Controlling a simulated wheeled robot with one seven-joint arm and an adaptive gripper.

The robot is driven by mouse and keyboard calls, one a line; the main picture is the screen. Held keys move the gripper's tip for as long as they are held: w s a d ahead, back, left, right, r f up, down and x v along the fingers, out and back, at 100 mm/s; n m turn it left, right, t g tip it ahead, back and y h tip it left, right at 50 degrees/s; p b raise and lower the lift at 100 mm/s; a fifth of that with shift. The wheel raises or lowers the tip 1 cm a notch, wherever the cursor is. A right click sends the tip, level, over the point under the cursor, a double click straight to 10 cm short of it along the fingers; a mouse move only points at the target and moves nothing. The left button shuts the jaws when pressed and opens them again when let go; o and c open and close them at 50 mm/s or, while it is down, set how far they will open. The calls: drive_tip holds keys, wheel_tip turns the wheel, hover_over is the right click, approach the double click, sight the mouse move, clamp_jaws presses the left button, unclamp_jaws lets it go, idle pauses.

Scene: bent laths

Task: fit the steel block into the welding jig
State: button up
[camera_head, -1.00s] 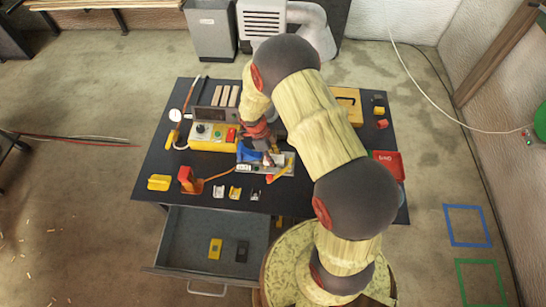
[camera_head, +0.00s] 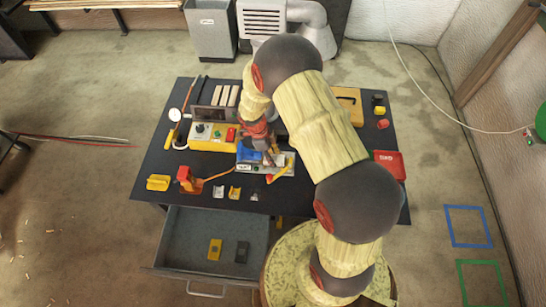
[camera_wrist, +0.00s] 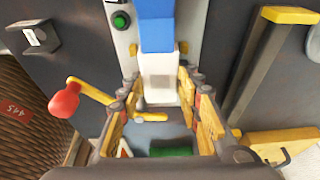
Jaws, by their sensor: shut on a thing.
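The welding jig (camera_head: 256,172) is a pale grey fixture near the middle of the dark bench, with a blue part (camera_head: 248,152) and a yellow lever. In the wrist view its grey plate (camera_wrist: 190,30) carries a green button and the blue part (camera_wrist: 157,30). My gripper (camera_wrist: 160,88) is over the jig, its yellow-padded fingers closed on a pale grey piece (camera_wrist: 160,72), apparently the steel block. The piece is in line with the blue part; I cannot tell whether it touches or is seated. In the head view my gripper (camera_head: 266,152) largely hides it.
A yellow lever with a red knob (camera_wrist: 64,101) is left of my fingers in the wrist view. A yellow control box (camera_head: 210,138) stands left of the jig, a red tray (camera_head: 390,165) to the right. Small parts lie in front. The drawer (camera_head: 180,255) is open.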

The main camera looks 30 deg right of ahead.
idle(0.3)
drive_tip(key=o, duration=1.2)
drive_tip(key=shift+o, duration=0.9)
drive_tip(key=v, duration=1.2)
drive_tip(key=shift+s, duration=0.1)
